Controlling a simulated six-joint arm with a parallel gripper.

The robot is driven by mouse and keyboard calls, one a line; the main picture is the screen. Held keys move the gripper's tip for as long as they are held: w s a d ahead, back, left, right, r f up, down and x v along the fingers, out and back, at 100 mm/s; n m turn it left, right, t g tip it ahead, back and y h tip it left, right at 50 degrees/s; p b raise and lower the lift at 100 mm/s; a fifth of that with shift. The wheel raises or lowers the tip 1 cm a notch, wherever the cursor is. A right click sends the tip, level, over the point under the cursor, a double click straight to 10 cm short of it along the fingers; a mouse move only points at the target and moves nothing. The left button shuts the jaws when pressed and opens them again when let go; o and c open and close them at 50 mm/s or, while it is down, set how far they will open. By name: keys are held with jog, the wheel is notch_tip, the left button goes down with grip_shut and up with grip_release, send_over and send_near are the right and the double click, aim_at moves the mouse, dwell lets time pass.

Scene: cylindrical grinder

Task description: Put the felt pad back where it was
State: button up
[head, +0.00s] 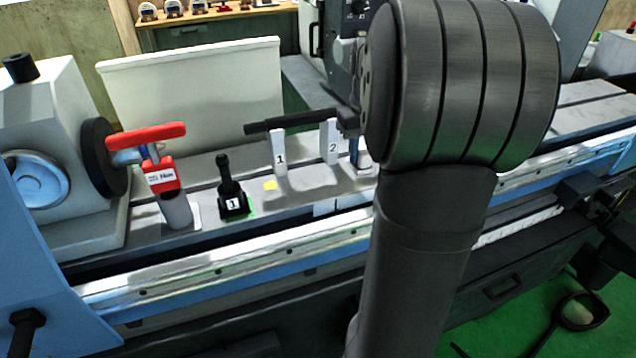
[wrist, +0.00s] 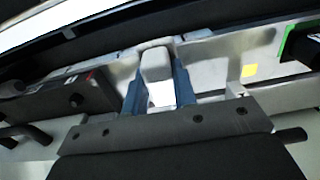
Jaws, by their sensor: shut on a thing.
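My gripper shows in the wrist view (wrist: 160,85) with its two blue fingers shut on a pale grey block (wrist: 156,62) with a rounded end and a brighter white part. I cannot tell for sure whether this block is the felt pad. In the head view my arm hides most of the gripper; a blue finger (head: 355,153) shows just right of the white stand marked 2 (head: 331,142).
A black bar (head: 290,122) lies across stand 1 (head: 279,155) and stand 2. A black holder marked 1 (head: 233,203) on a green-edged spot and a red-handled tool (head: 160,172) stand left. The grey table between the holder and the red-handled tool has little room.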

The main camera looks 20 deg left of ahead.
jog(key=a+f, duration=0.2)
jog(key=a, duration=0.1)
jog(key=a+f, duration=0.2)
jog(key=a, duration=0.2)
jog(key=a+f, duration=0.2)
jog(key=a, duration=0.1)
jog(key=shift+a+f, duration=0.2)
jog(key=shift+a, duration=0.05)
jog(key=shift+f, duration=2)
jog(key=o, duration=1)
jog(key=shift+f, duration=0.15)
notch_tip(320, 180, up, 12)
jog(key=shift+r, duration=0.2)
